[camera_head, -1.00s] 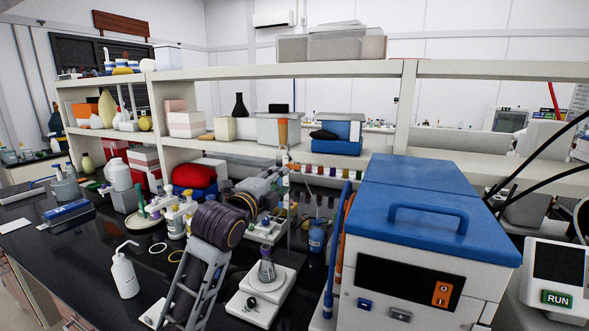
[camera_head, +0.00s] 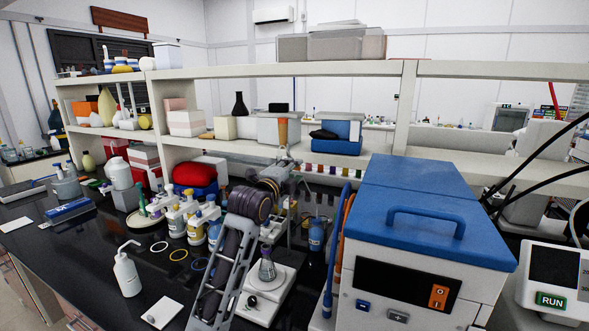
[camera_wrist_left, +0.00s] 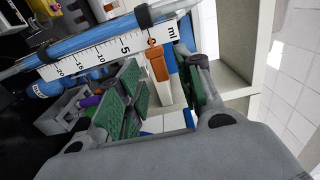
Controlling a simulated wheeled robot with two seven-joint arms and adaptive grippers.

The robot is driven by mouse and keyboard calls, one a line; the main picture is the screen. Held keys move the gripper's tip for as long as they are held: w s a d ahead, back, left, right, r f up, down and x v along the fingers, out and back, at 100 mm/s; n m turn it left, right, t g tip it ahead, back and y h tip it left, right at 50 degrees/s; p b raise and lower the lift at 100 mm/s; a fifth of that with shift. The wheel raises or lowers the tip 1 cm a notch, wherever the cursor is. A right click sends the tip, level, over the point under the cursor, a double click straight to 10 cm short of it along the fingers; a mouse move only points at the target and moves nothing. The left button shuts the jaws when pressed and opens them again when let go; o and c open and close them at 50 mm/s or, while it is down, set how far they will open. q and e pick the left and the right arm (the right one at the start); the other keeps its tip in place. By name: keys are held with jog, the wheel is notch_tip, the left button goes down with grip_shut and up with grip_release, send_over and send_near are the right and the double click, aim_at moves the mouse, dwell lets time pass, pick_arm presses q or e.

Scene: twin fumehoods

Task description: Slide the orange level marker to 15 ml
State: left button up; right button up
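The orange level marker (camera_wrist_left: 158,63) shows in the left wrist view at a white ml scale (camera_wrist_left: 107,52), between the ml end and the 5 mark. The scale lies along a blue tube (camera_wrist_left: 100,38). My left gripper (camera_wrist_left: 157,72) is open, its green-padded fingers on either side of the marker with visible gaps. I cannot tell its depth relative to the marker. In the head view my left gripper (camera_head: 284,178) is at the back of the bench, partly hidden by my wrist; the marker is too small to make out there. My right gripper is not in view.
A flask (camera_head: 267,268) stands on a white stirrer (camera_head: 262,303) right of my arm. A blue-topped machine (camera_head: 415,215) fills the right. Several bottles (camera_head: 176,222) stand left of my wrist, and a wash bottle (camera_head: 126,272) stands further left. A shelf (camera_head: 340,157) runs behind.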

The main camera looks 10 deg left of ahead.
pick_arm(q)
jog(key=shift+w+d, duration=0.2)
jog(key=shift+w, duration=0.7)
grip_shut()
